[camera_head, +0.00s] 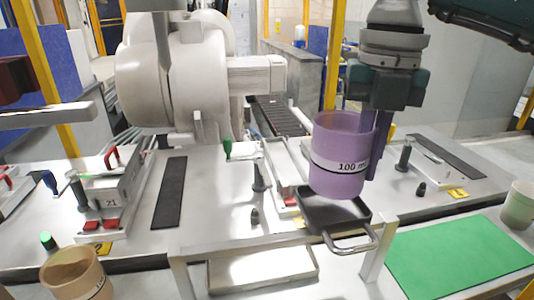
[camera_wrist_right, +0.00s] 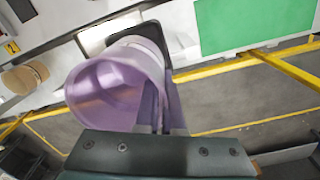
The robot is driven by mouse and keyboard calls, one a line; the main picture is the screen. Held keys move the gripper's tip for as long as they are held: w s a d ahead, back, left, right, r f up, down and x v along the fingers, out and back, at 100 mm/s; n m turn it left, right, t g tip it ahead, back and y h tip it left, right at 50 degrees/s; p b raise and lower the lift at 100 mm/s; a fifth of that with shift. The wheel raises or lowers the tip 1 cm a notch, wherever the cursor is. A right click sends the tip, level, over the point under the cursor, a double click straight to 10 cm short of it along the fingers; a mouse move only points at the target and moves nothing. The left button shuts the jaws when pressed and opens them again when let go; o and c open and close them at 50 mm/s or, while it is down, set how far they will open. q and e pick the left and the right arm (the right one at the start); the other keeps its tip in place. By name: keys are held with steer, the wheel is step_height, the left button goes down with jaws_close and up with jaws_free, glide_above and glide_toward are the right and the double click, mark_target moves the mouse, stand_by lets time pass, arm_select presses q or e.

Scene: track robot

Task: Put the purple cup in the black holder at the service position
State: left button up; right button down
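The purple cup (camera_head: 337,172) has a white "100 ml" band and stands upright in the head view. My right gripper (camera_head: 376,160) points down at the cup's right side and is shut on its wall. In the right wrist view, the cup (camera_wrist_right: 105,90) opens toward the camera and its wall meets the gripper fingers (camera_wrist_right: 162,112). The black holder (camera_head: 345,220), a square tray with a metal loop handle, lies under the cup. The cup's base overlaps the holder's back part; I cannot tell whether they touch. My left gripper is not in view.
A tan cup (camera_head: 75,275) stands at the front left and a pale cup (camera_head: 518,207) at the right edge. A green mat (camera_head: 460,258) lies clear at the right. Small clamp levers (camera_head: 260,180) rise left of the holder. A large white machine (camera_head: 185,70) stands behind.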

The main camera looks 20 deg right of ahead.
mark_target(360, 184)
step_height(360, 184, down, 4)
steer(key=shift+f+p, duration=0.1)
steer(key=shift+p, duration=0.3)
steer(key=shift+f, duration=0.15)
steer(key=c, duration=1)
jaws_free()
steer(key=shift+c, duration=0.2)
steer(key=shift+r, duration=0.25)
step_height(360, 184, up, 11)
steer(key=b, duration=0.2)
steer(key=shift+d+b, duration=0.1)
steer(key=shift+b, duration=0.3)
steer(key=shift+r, duration=0.4)
